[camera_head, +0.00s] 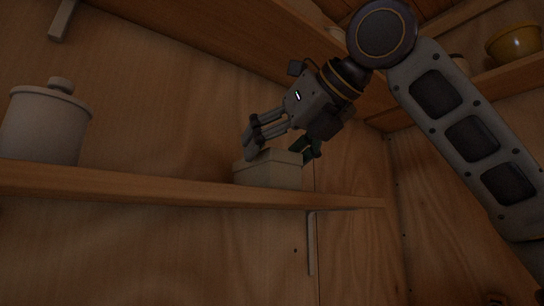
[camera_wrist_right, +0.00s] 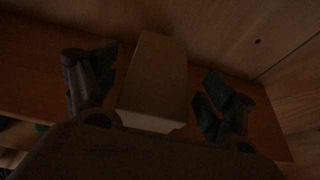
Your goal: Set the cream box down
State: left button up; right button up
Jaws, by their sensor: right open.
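The cream box (camera_head: 268,170) sits on the wooden shelf (camera_head: 180,186) near its right end in the head view. My right gripper (camera_head: 281,150) reaches down to it from the upper right, with its fingers at the box's top and sides. In the right wrist view the cream box (camera_wrist_right: 155,82) lies between the two spread fingers of my right gripper (camera_wrist_right: 155,92), with a gap on each side. The gripper is open. The box's far side is hidden. My left gripper is in neither view.
A pale lidded canister (camera_head: 45,124) stands on the same shelf at the left. A yellow bowl (camera_head: 515,44) sits on an upper shelf at the right. Another shelf board hangs above my right gripper. The shelf between canister and box is clear.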

jog(key=b+v, duration=0.1)
jog(key=v, duration=0.9)
jog(key=shift+s+d, duration=0.15)
jog(key=shift+s, duration=0.1)
jog(key=shift+f, duration=0.1)
dwell(0.5)
